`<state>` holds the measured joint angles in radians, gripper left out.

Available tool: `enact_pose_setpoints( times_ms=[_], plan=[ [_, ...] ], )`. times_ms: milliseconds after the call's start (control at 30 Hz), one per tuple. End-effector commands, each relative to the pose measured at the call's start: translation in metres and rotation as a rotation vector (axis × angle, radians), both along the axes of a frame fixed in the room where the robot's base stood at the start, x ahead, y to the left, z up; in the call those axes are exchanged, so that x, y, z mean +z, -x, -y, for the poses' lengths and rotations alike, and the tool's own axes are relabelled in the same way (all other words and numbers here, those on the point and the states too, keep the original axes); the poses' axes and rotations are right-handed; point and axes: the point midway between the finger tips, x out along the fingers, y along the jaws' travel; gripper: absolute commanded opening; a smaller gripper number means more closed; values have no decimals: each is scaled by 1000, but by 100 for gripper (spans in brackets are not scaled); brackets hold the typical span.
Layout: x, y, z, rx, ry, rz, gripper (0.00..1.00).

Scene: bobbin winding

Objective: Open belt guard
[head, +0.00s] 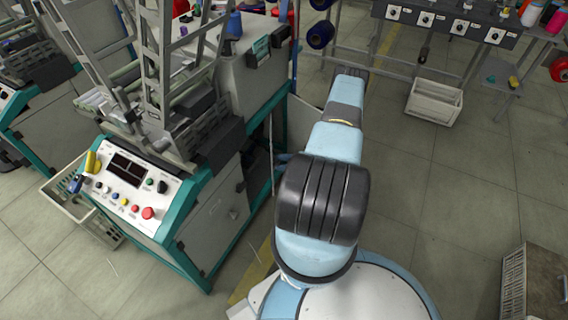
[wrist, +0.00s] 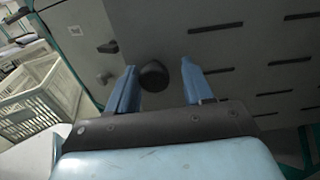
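In the wrist view a grey panel with dark slots (wrist: 225,60), which looks like the belt guard, fills the upper right. A round dark knob (wrist: 153,75) stands out from it. My gripper (wrist: 159,66) is open, its two blue fingers on either side of the knob, with gaps visible at both sides. I cannot tell how deep the fingertips reach around it. The panel looks closed against the machine, but its edges are partly out of view. In the head view the winding machine (head: 215,215) stands left of my arm, which hides most of my gripper.
A control panel (head: 133,190) with buttons is on the machine's front. A pale crate (head: 433,102) stands on the floor behind my arm; a slatted crate (wrist: 35,95) shows in the wrist view. Another crate (head: 535,285) is at lower right. The floor (head: 450,190) between is clear.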

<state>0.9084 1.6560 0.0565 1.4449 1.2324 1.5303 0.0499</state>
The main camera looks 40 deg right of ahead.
Motion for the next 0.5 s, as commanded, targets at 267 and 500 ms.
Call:
enact_pose_setpoints(
  times_ms=[267,500],
  plan=[
    [-1,2,-1,2,-2,-3,60],
    [10,1,-1,2,-3,-3,60]
  ],
)
